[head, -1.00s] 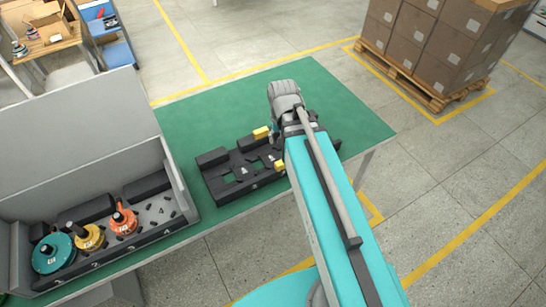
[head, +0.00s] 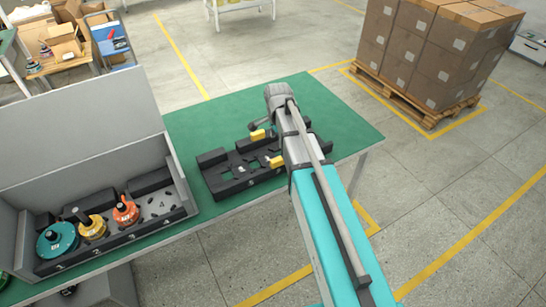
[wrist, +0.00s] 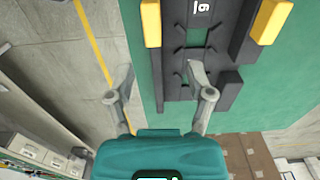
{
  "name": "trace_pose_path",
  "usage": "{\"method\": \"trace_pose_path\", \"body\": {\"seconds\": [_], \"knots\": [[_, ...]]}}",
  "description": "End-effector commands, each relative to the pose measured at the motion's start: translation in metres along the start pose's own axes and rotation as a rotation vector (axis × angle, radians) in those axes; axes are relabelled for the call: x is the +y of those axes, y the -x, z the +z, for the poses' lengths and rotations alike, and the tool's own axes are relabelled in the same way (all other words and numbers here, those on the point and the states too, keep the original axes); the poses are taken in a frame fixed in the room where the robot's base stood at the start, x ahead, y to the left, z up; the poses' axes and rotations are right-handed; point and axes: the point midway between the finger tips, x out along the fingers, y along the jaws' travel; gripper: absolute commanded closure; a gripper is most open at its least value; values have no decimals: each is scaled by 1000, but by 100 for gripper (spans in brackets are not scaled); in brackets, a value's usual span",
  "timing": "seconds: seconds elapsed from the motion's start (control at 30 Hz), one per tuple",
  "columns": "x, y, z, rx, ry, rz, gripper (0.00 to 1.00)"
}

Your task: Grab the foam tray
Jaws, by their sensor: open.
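The foam tray (head: 232,180) is a black, slotted block lying flat on the green table, with two yellow pads (head: 257,134) on it. My arm hides part of its right side in the head view. In the wrist view the tray (wrist: 210,60) runs down from the top edge, with a yellow pad on each side and a white number on its dark face. My gripper (wrist: 160,72) is open and empty.
A grey bin (head: 112,244) at the left holds a teal, a yellow and an orange hub part in another black tray. The green table (head: 215,115) is bare behind the foam tray. A pallet of cardboard boxes (head: 430,60) stands on the floor beyond.

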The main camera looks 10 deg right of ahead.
Motion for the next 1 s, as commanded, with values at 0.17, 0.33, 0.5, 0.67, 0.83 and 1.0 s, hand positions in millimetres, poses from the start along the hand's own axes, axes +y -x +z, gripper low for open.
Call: {"method": "trace_pose_path", "body": {"seconds": [0.17, 0.33, 0.5, 0.67, 0.83, 1.0], "knots": [[2, 0, -6, 0, -11, 0, 31], [4, -1, -12, 0, -19, 0, 31], [5, -7, -15, 0, -23, 0, 31], [6, -18, -16, 0, -25, 0, 31], [6, -31, -16, 0, -25, 0, 31], [6, -44, -16, 0, -25, 0, 31]]}}
